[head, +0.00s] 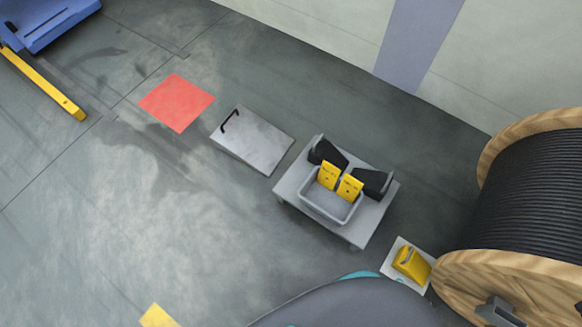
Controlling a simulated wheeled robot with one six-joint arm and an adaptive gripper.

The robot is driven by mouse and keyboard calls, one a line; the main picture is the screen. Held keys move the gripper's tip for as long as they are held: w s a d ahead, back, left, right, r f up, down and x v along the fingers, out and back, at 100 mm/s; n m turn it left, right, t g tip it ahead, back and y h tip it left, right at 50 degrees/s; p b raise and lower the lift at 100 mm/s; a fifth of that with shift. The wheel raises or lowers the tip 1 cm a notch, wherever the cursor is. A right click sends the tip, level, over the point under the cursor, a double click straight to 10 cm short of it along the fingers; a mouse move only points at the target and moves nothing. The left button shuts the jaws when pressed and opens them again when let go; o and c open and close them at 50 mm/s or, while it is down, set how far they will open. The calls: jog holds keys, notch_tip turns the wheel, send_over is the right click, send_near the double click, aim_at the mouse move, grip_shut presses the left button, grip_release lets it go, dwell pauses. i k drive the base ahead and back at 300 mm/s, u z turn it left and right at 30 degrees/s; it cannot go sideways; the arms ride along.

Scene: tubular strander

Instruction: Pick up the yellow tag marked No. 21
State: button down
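Two yellow tags stand upright side by side in a grey bin (309,202) on a small grey table. One is the left tag (328,174) and the other is the right tag (350,187). Each has small dark marks on its face, too small to read, so I cannot tell which is No. 21. Their lower ends are partly hidden in the bin. My gripper is not in view.
Two black wedge-shaped blocks (326,152) (373,182) sit behind the bin on the grey table (367,222). A wooden cable reel (500,285) and a yellow block (411,263) are at the right. A floor plate (252,140) and red square (177,102) lie left. Left floor is mostly clear.

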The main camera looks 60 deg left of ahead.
aim_at(329, 176)
jog(key=u, duration=2.1)
